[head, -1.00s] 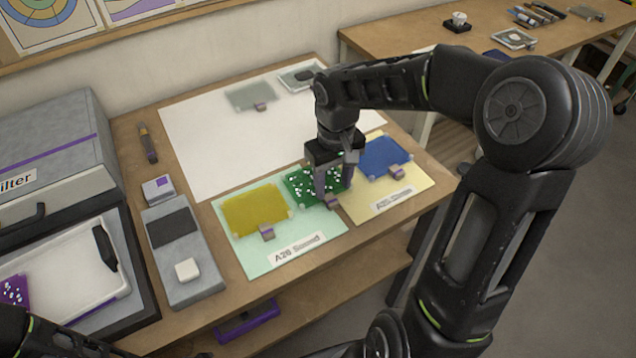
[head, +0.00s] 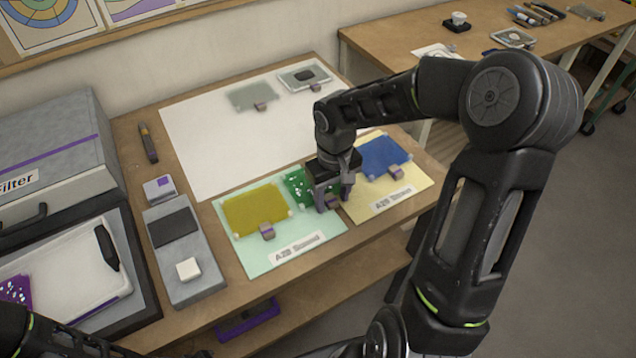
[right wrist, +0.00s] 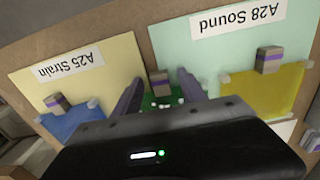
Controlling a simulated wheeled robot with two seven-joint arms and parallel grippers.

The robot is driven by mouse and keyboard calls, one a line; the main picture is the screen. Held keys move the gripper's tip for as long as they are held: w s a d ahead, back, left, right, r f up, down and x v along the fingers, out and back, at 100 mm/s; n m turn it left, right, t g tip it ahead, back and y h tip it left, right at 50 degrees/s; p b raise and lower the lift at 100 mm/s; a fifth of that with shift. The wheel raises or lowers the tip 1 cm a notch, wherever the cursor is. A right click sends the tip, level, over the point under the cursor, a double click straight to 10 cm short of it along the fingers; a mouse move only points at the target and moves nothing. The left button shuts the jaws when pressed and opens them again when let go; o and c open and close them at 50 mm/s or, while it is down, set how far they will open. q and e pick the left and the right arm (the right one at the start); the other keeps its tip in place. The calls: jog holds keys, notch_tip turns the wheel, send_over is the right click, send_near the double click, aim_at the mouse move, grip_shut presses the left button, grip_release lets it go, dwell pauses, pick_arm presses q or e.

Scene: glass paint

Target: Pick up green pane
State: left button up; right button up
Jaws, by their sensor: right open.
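The green pane (head: 297,188) with white specks lies between the green card and the yellow card, partly hidden behind my right gripper (head: 333,206). In the right wrist view, part of the green pane (right wrist: 163,101) shows between the two fingers. Its grey and purple tab (right wrist: 159,81) sits between the open fingertips of my right gripper (right wrist: 158,88), with no clear grip on it. My left gripper is out of view; only part of my left arm shows at the lower left.
A yellow pane (head: 256,208) lies on the green card (head: 318,251), left of the gripper. A blue pane (head: 384,157) lies on the yellow card (head: 372,210), to the right. A white sheet (head: 205,150) covers the table behind. A grey block station (head: 205,272) stands at left.

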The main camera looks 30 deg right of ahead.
jog(key=shift+c, duration=0.2)
grip_shut()
dwell(0.4)
